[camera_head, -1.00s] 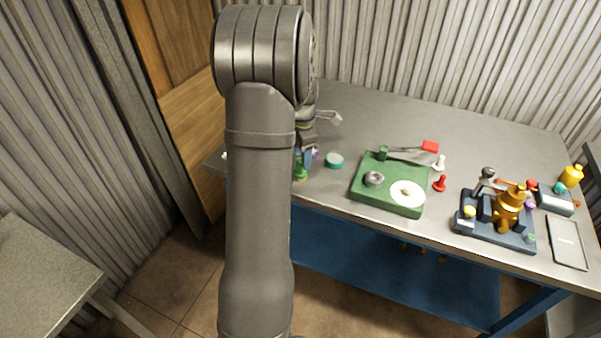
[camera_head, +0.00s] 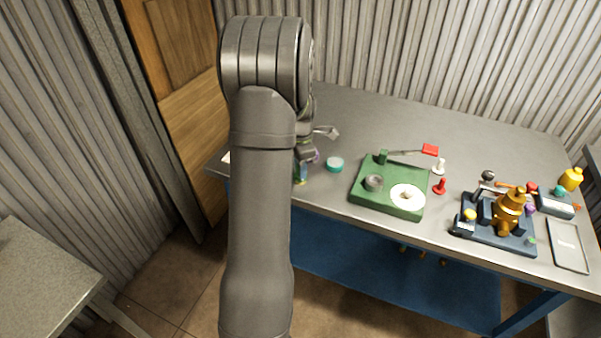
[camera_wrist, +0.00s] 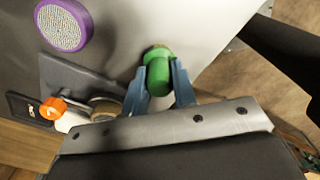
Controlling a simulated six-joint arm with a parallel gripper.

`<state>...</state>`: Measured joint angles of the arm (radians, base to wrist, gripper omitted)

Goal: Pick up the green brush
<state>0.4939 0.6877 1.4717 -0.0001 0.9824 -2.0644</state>
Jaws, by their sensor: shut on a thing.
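The green brush (camera_wrist: 159,76) is in the wrist view, a short green cylinder with a tan end at the top. My gripper (camera_wrist: 160,72) is shut on it, one blue finger on each side. In the head view my arm hides most of my gripper (camera_head: 303,170) near the left front of the workbench, and the brush cannot be made out clearly there. I cannot tell whether the brush touches the bench.
A teal round tin (camera_head: 335,164) lies just right of my gripper. A green tray (camera_head: 360,201) with a white disc stands beyond it. A brass valve (camera_head: 508,208) sits in a dark fixture further right. The wrist view shows a purple-rimmed mesh disc (camera_wrist: 63,25) and an orange knob (camera_wrist: 53,108).

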